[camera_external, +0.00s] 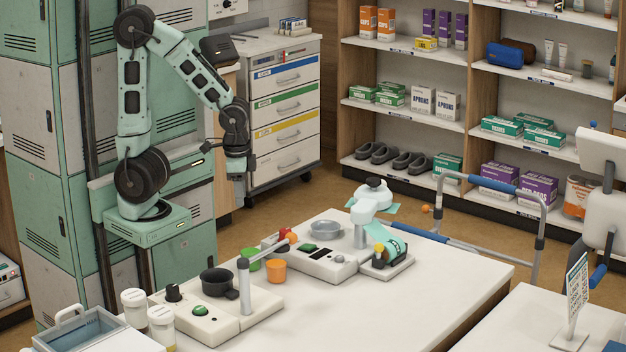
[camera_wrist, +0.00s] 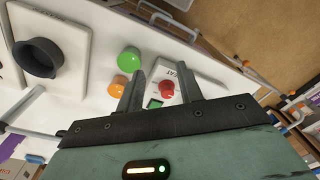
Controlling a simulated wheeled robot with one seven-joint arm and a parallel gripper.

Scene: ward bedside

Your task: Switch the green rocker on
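In the wrist view, a small green patch that looks like the rocker (camera_wrist: 155,104) shows between my fingers, beside the red knob (camera_wrist: 167,89), partly hidden by my gripper. Whether it is on or off cannot be told. My gripper (camera_external: 238,190) hangs pointing down, high above and left of the unit. In the wrist view, my gripper (camera_wrist: 161,70) is open and empty, its fingers well apart.
A green cup (camera_external: 250,260) and an orange cup (camera_external: 275,271) stand by the unit. Left of them is another white unit with a black pot (camera_external: 217,281) and grey post (camera_external: 244,285). The table's right part is clear.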

